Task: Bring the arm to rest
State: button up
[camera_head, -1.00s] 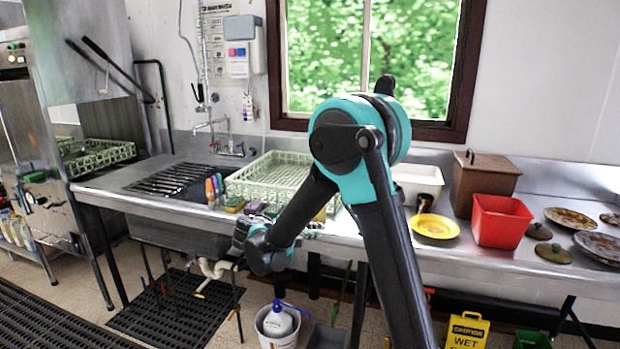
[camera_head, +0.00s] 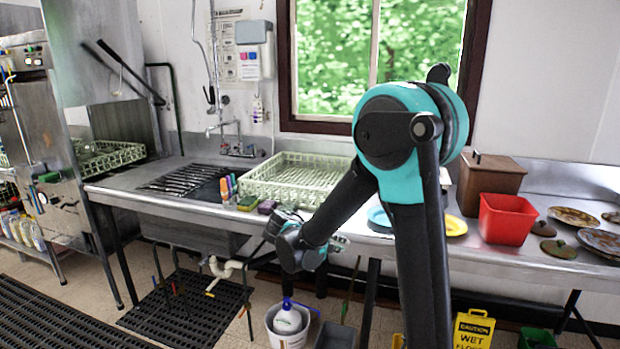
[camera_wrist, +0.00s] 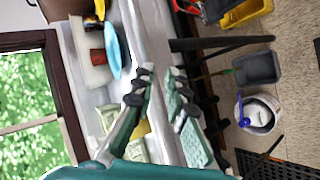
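My arm is bent, with its teal elbow high in front of the counter in the head view. My gripper (camera_wrist: 163,73) shows in the wrist view with its two dark fingers apart and nothing between them. In the head view my gripper (camera_head: 338,243) hangs low at the counter's front edge, partly hidden by my wrist. The steel counter (camera_head: 480,242) runs behind my arm. I cannot tell the exact gap between my gripper and the counter edge.
A pale dish rack (camera_head: 295,182), blue plate (camera_head: 379,217), yellow plate (camera_head: 455,226), red bin (camera_head: 506,218) and brown box (camera_head: 490,183) stand on the counter. Below are a white bucket (camera_head: 287,330), grey bin (camera_head: 334,337) and yellow caution sign (camera_head: 471,330).

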jog(key=s+d+f+m+g+y, duration=0.1)
jog(key=s+d+f+y, duration=0.2)
jog(key=s, duration=0.4)
jog(key=s+d+f+m+g+y, duration=0.1)
jog(key=s+d+f+m+y, duration=0.1)
jog(key=s, duration=0.6)
jog(key=s+d+f+m+y, duration=0.2)
jog(key=s+d+f+y, duration=0.2)
jog(key=s, duration=0.4)
jog(key=shift+d+f+g, duration=0.4)
jog(key=shift+d, duration=0.25)
